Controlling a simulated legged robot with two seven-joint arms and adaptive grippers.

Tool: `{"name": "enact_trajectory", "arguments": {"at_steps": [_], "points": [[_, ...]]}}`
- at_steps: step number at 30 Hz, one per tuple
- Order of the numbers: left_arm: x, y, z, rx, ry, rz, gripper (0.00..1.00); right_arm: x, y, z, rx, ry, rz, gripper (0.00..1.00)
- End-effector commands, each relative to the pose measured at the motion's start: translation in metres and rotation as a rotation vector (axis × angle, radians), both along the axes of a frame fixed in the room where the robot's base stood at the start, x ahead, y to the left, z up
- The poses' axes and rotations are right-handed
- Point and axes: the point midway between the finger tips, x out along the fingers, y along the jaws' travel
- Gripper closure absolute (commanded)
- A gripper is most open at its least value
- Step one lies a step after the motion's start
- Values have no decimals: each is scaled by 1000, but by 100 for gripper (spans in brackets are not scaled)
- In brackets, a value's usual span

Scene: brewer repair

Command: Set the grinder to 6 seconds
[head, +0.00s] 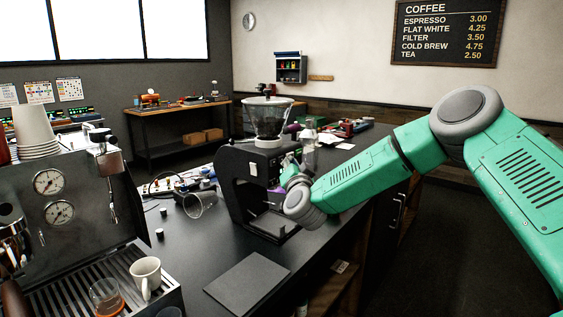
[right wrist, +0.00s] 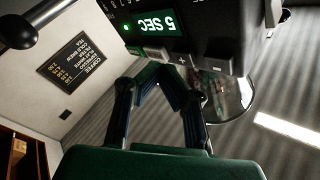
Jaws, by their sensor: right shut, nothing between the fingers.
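The grinder (head: 262,165) is black with a clear hopper on top and stands on the dark counter. In the right wrist view its green display (right wrist: 158,26) reads 5 SEC, seen upside down or tilted. A plus button (right wrist: 182,61) and another lighter button (right wrist: 154,53) sit below the display. My right gripper (right wrist: 156,75) is shut and empty, with its fingertips close to these buttons; I cannot tell if they touch. In the head view my right gripper is at the grinder's right side, largely hidden by my wrist. My left gripper is not in view.
An espresso machine (head: 70,200) stands at the left with a white mug (head: 145,275) on its tray. A clear cup (head: 200,203) lies left of the grinder. A dark mat (head: 247,283) lies in front. Bottles and tools crowd the counter behind.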

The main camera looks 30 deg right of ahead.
Motion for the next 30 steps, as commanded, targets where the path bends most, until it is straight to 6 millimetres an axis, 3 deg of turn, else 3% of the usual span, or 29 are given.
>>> {"name": "enact_trajectory", "arguments": {"at_steps": [30], "points": [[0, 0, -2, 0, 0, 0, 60, 6, 5, 2, 0, 1, 1, 100]]}}
